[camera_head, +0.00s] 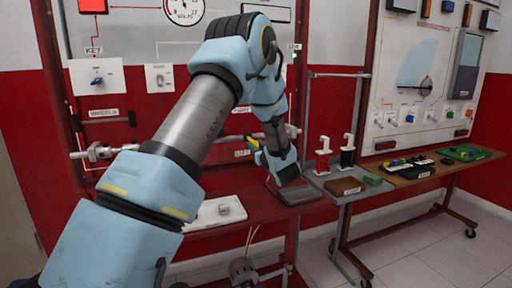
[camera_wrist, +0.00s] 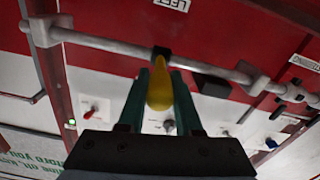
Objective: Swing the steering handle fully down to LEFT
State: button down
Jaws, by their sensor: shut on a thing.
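The steering handle is a yellow grip (camera_wrist: 159,88) between the two dark green fingers of my gripper (camera_wrist: 160,95) in the wrist view. The fingers are shut on it. Its far end meets a black block near a grey horizontal rod (camera_wrist: 110,44). In the camera_head view my gripper (camera_head: 258,153) is at the front of the red panel, and a small yellow piece (camera_head: 252,141) shows beside it. The LEFT label (camera_wrist: 172,4) shows upside down at the top of the wrist view, and a small white label (camera_head: 241,153) shows near the gripper. My arm hides part of the panel.
A grey tray table (camera_head: 330,182) with red and black clamps stands right of my gripper. A wooden table (camera_head: 430,173) with small parts is farther right. A white block (camera_head: 217,211) lies on the red bench below. Switches (camera_wrist: 88,112) show on the panel.

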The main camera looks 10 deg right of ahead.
notch_tip(320, 180, down, 6)
jog(key=w+t+b, duration=0.1)
jog(key=t+b, duration=0.5)
jog(key=b, duration=1.5)
jog(key=shift+w+t+y, duration=0.3)
jog(key=shift+w+y, duration=0.05)
jog(key=shift+y, duration=0.05)
jog(key=shift+w+a+r, duration=0.1)
jog(key=shift+a, duration=0.05)
jog(key=c, duration=0.6)
grip_release()
jog(key=s+d+f+b, duration=0.1)
jog(key=s+d+f, duration=0.1)
jog(key=s, duration=1.4)
jog(key=shift+f, duration=0.45)
